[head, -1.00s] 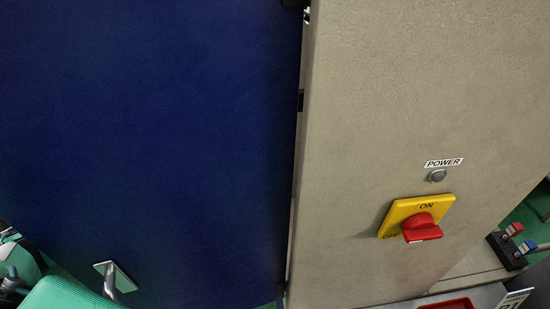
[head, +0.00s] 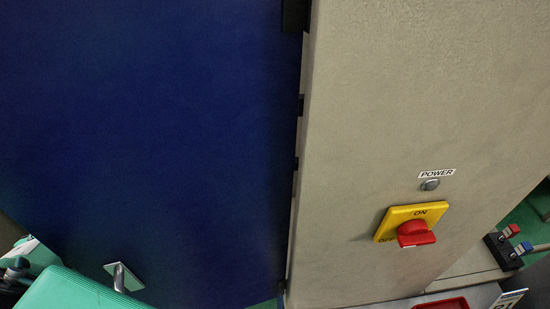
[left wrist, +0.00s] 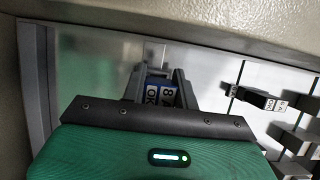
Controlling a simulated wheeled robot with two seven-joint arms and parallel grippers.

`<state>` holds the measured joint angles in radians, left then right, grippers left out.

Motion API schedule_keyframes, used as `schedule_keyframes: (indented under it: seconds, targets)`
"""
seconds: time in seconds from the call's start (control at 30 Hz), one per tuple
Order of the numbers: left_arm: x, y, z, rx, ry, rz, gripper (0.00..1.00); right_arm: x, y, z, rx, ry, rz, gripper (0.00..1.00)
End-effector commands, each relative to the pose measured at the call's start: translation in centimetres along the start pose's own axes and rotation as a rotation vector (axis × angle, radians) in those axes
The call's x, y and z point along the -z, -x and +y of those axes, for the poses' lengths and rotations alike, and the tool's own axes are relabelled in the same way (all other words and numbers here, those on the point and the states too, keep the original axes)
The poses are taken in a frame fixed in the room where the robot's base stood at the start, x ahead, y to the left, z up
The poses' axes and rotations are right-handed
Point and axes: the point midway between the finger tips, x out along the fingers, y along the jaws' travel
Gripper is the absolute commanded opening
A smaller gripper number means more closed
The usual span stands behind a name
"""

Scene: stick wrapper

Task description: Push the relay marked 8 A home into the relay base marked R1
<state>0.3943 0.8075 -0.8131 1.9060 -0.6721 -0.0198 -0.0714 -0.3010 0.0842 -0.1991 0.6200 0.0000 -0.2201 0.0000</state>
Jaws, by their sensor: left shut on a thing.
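In the left wrist view my left gripper (left wrist: 160,80) is shut on a relay (left wrist: 161,91) with a blue and white label that reads 8 A and OK. The relay sits between the two grey fingers, in front of a pale panel inside a cabinet. What lies behind the relay is hidden by the fingers and the gripper body, so I cannot tell whether it touches a base. No R1 mark is readable in this view. In the head view the left gripper does not show. My right gripper is in neither view.
Another dark relay or module (left wrist: 262,101) sticks out to the right, with dark blocks below it. The head view shows a blue door (head: 150,130) with a handle (head: 122,277), a beige cabinet side (head: 400,90), a red-yellow switch (head: 413,224) and a red tray (head: 442,304).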

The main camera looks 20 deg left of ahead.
Motion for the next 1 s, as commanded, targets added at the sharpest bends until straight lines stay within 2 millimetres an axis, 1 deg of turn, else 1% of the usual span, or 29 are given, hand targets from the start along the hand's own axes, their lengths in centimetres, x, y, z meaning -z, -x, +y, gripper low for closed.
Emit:
schedule_keyframes:
  seconds: [0.03, 0.1, 0.3, 0.7, 1.0]
  targets:
    - [0.2, -0.4, -0.2, 0.001, 0.001, 0.0, 0.07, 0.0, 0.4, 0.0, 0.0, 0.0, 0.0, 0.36]
    - [0.3, -0.8, -0.2, 0.0, 0.001, -0.001, 0.07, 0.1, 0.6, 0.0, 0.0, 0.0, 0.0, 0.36]
    - [0.7, -1.6, -0.1, 0.0, 0.0, 0.0, 0.07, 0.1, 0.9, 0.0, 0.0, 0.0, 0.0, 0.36]
    - [0.7, -1.7, 0.0, 0.0, -0.001, 0.0, 0.07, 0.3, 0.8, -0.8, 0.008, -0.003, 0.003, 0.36]
    - [0.8, -1.6, -0.1, -0.001, 0.0, 0.0, 0.07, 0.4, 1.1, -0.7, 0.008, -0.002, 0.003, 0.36]
